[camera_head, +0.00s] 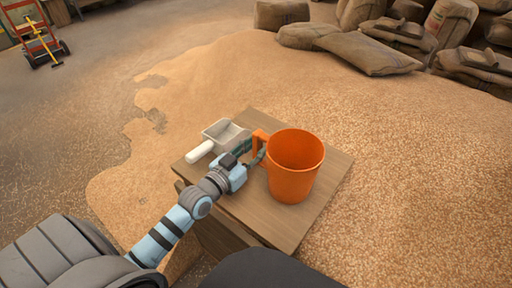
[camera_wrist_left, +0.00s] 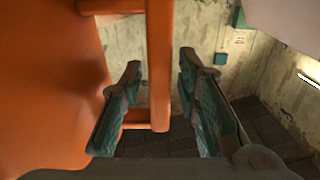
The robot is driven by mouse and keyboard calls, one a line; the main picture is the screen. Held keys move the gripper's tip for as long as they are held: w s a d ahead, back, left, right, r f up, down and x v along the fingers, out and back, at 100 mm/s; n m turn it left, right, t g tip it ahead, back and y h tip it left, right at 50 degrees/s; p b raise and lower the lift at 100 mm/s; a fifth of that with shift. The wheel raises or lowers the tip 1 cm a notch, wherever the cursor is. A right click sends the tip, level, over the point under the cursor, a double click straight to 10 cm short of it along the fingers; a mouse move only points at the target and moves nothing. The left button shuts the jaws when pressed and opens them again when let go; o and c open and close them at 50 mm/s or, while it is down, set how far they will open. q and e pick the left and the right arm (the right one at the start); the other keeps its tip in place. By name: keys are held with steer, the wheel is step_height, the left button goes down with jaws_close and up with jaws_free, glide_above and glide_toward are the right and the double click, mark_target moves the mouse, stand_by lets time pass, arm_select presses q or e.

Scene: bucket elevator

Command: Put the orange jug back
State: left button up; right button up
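The orange jug (camera_head: 294,168) stands upright on a small wooden table (camera_head: 320,208), its handle (camera_head: 260,141) toward the left. In the left wrist view the jug's wall (camera_wrist_left: 45,90) fills the left side, and the vertical bar of the handle (camera_wrist_left: 159,50) hangs in the middle. My left gripper (camera_head: 256,154) is at the handle, beside the jug. Its two fingers (camera_wrist_left: 162,90) stand apart on either side of the handle bar, with gaps visible, so it is open around the handle. My right gripper is not in view.
A metal scoop (camera_head: 223,134) with a white handle lies on the table just left of the jug, close to my left gripper. Loose grain (camera_head: 410,150) surrounds the table. Filled sacks (camera_head: 370,53) lie at the back right. A red hand truck (camera_head: 35,35) stands far left.

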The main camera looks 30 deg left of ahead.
arm_select(q)
steer(key=shift+r, duration=0.25)
steer(key=s+p, duration=0.2)
steer(key=s, duration=0.1)
steer(key=s+p, duration=0.1)
steer(key=shift+s+a+r, duration=0.2)
steer(key=shift+s+a, duration=0.1)
steer(key=shift+a, duration=0.05)
steer(key=s+a+p, duration=0.1)
steer(key=s+p, duration=0.1)
steer(key=s, duration=0.5)
steer(key=shift+s+f+p, duration=0.15)
steer(key=shift+f+p, duration=0.05)
steer(key=shift+p, duration=0.15)
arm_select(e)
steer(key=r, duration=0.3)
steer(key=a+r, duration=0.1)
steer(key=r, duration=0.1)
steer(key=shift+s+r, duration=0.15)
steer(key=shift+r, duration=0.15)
